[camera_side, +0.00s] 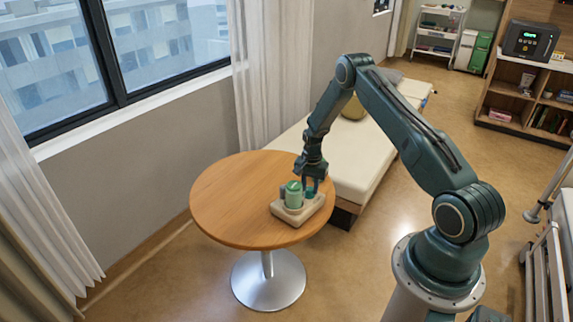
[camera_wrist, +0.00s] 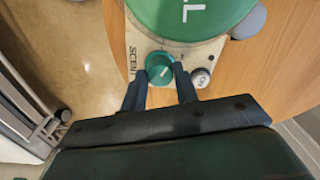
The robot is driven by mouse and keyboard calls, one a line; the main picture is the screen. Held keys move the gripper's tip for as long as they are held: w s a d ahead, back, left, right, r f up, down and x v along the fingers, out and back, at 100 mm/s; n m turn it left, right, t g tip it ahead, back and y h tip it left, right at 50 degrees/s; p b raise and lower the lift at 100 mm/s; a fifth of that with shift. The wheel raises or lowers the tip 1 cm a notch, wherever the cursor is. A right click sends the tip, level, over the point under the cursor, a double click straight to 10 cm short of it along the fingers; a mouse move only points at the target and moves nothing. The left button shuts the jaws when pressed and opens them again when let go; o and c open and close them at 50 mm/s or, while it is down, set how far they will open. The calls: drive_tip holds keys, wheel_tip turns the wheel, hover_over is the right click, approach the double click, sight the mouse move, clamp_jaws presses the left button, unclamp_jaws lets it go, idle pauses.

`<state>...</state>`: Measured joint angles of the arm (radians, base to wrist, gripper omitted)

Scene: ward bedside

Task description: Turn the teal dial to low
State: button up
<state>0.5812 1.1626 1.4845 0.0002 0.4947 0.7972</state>
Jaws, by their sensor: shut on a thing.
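The teal dial (camera_wrist: 160,68) sits on the near end of a cream device base (camera_wrist: 150,45), beside the printed word "SCENT". A small pale mark shows on the dial, but I cannot tell its setting. No "low" label is readable. My gripper (camera_wrist: 160,82) has its two dark fingers on either side of the dial, shut on it. In the side view, my gripper (camera_side: 313,186) reaches down to the device base (camera_side: 290,217) on the round table; the dial is mostly hidden by the fingers there.
A large green cylinder (camera_wrist: 190,14) stands on the base close beyond the dial. The round wooden table (camera_side: 235,200) is otherwise clear. A bed (camera_side: 345,150) stands behind it.

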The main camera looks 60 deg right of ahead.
sight(310, 189)
drive_tip(key=m, duration=0.6)
drive_tip(key=shift+m, duration=0.3)
idle(0.4)
drive_tip(key=o, duration=1)
drive_tip(key=shift+r, duration=0.15)
wheel_tip(310, 189, up, 14)
drive_tip(key=shift+f, duration=0.2)
